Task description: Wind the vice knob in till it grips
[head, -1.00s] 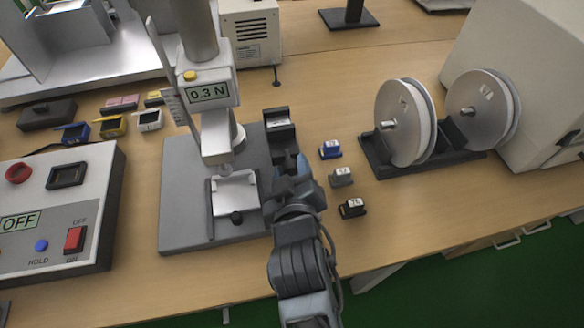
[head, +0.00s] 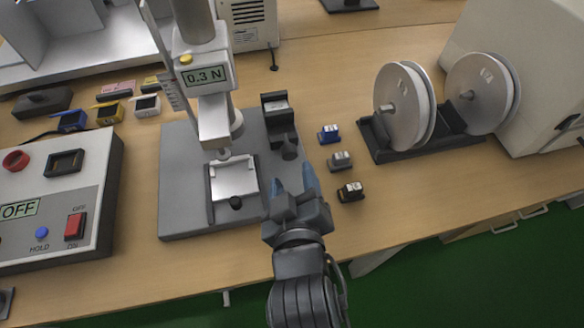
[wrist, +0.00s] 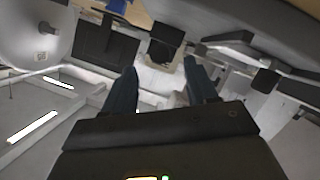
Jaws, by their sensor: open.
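A dark vice (head: 279,121) with a light piece between its jaws stands at the right rear of the grey base plate (head: 180,200). Its dark round knob (head: 289,150) sticks out from its near side. My gripper (head: 294,184) is open and empty, with blue-grey fingers pointing at the knob. In the head view the fingertips lie on the near side of the knob, apart from it.
A force gauge (head: 205,76) reading 0.3 N stands left of the vice, above a silver plate (head: 233,178) with its own small knob (head: 236,203). Small blue (head: 329,133), grey (head: 340,160) and black (head: 350,191) blocks lie at right. A reel stand (head: 375,145) is beyond.

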